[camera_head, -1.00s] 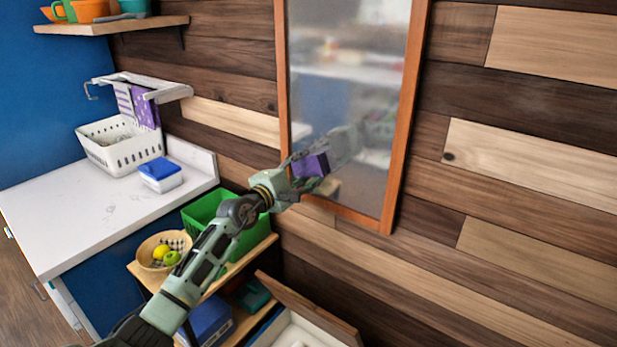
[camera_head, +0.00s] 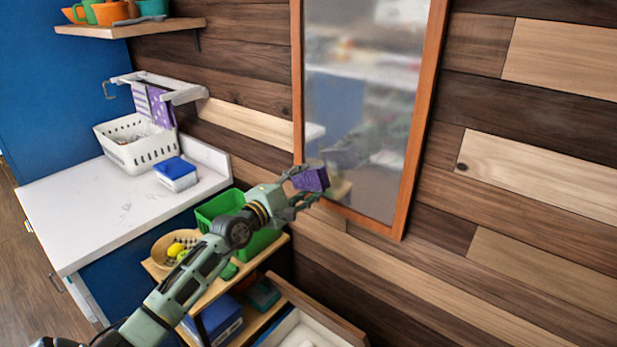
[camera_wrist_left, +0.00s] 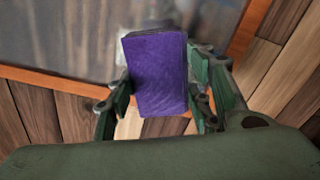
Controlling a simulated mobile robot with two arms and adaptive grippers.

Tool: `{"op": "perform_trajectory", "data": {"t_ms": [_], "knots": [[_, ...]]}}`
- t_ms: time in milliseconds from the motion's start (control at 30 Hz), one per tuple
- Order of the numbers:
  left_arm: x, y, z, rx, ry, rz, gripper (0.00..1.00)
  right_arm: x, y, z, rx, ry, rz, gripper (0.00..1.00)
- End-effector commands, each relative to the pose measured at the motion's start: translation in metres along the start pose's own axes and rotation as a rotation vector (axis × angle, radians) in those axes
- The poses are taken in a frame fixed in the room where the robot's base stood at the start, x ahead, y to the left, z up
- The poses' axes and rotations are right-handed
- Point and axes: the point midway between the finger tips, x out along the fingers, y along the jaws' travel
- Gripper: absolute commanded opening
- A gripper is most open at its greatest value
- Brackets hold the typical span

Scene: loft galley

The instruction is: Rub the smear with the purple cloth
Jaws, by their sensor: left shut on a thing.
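The purple cloth (camera_head: 311,179), a folded block shape, is held in my left gripper (camera_head: 304,190) at the lower left corner of the framed mirror (camera_head: 355,95). In the left wrist view the cloth (camera_wrist_left: 155,75) sits upright between the two fingers of the gripper (camera_wrist_left: 158,95), which is shut on it. The mirror's lower frame edge runs behind it. A pale whitish patch (camera_wrist_left: 129,40), perhaps the smear, shows on the glass beside the cloth's upper end. In the head view the glass looks hazy and I cannot pick the smear out. Contact with the glass is unclear.
A white counter (camera_head: 85,215) at left holds a white basket (camera_head: 140,150) and a blue-and-white box (camera_head: 176,174). Patterned cloths (camera_head: 153,106) hang from a rail. Below my arm are a green bin (camera_head: 215,207), a fruit bowl (camera_head: 165,248) and an open drawer (camera_head: 318,325).

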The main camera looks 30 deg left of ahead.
Motion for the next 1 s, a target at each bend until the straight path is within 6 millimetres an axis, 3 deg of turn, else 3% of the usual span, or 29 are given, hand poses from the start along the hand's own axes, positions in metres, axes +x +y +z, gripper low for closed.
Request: {"op": "perform_trajectory", "data": {"t_ms": [333, 700, 1000], "knots": [[-0.003, 0.000, 0.000, 0.001, 0.000, 0.000, 0.27, -0.001, 0.000, 0.000, 0.000, 0.000, 0.000, 0.40], [-0.030, 0.001, 0.000, 0.001, 0.000, 0.000, 0.27, -0.007, 0.000, -0.001, 0.000, 0.000, 0.000, 0.40], [-0.031, 0.000, 0.000, 0.000, 0.000, 0.001, 0.27, -0.007, 0.000, 0.000, 0.000, 0.000, 0.000, 0.40]]}}
